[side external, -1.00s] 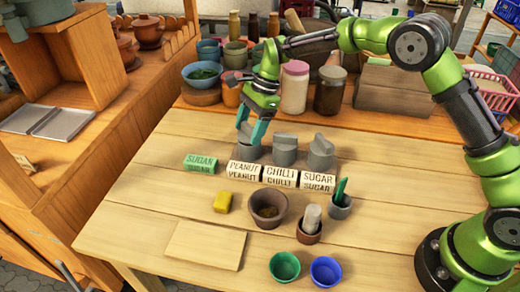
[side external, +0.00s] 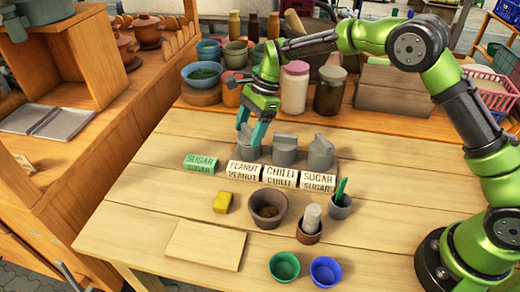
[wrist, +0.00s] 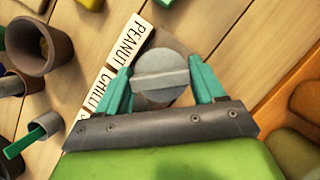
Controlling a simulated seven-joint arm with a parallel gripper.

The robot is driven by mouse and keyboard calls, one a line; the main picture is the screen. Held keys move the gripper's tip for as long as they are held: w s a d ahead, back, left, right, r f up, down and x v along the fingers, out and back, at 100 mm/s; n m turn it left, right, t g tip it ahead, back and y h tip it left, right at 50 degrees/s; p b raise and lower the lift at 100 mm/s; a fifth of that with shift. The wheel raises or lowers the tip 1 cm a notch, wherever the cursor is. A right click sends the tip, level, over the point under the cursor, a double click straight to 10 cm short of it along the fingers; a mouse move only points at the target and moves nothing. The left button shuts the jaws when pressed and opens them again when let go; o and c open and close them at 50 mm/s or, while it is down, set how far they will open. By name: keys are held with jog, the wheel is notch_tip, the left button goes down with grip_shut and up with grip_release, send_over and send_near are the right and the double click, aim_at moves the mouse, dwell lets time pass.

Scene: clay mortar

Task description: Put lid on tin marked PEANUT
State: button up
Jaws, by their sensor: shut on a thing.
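The tin behind the PEANUT label (side external: 243,171) is grey and stands at the left of the row of tins; its body (side external: 248,152) shows below my fingers. My gripper (side external: 252,133) points down over this tin. In the wrist view my teal fingers are on either side of a round grey lid (wrist: 160,66) with a raised bar handle, and are shut on it. The PEANUT label (wrist: 127,40) lies beside the lid there. I cannot tell whether the lid touches the tin's rim. The fingers hide part of it.
The CHILLI tin (side external: 284,152) and SUGAR tin (side external: 321,155) stand close on the right, with labels in front. A green SUGAR block (side external: 200,162) lies to the left. A yellow block (side external: 222,202), a brown pot (side external: 267,208) and small cups are nearer the front.

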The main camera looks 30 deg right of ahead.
jog(key=shift+f, duration=0.25)
dwell(0.5)
jog(key=o, duration=1.1)
jog(key=shift+o, duration=0.2)
jog(key=shift+r, duration=0.15)
jog(key=shift+r, duration=3.4)
jog(key=shift+r, duration=2.5)
